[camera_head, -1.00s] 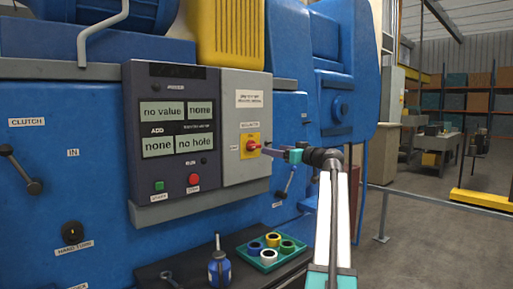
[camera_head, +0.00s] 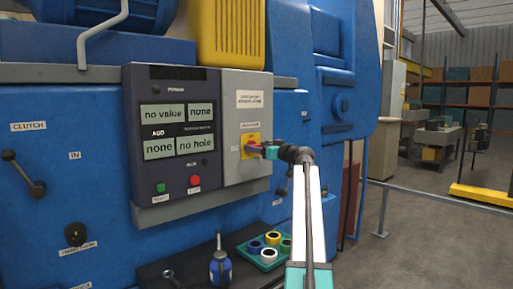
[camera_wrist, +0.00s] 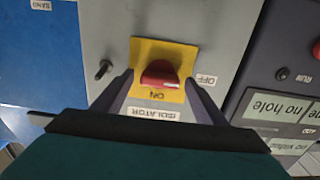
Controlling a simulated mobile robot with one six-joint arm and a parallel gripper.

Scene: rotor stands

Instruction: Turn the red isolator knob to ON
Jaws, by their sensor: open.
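The red isolator knob (camera_wrist: 160,75) sits on a yellow plate (camera_wrist: 178,50) on a grey panel. A white line on the knob's edge points toward the OFF side. My gripper (camera_wrist: 158,92) is open, with one finger on each side of the knob; contact cannot be told.
A dark display panel (camera_head: 172,105) with green and red buttons is left of the grey panel (camera_head: 240,100). A small black lock or key (camera_wrist: 104,69) is beside the plate in the wrist view. Below are a green tray (camera_head: 250,246) with coloured rings and a blue bottle (camera_head: 220,268).

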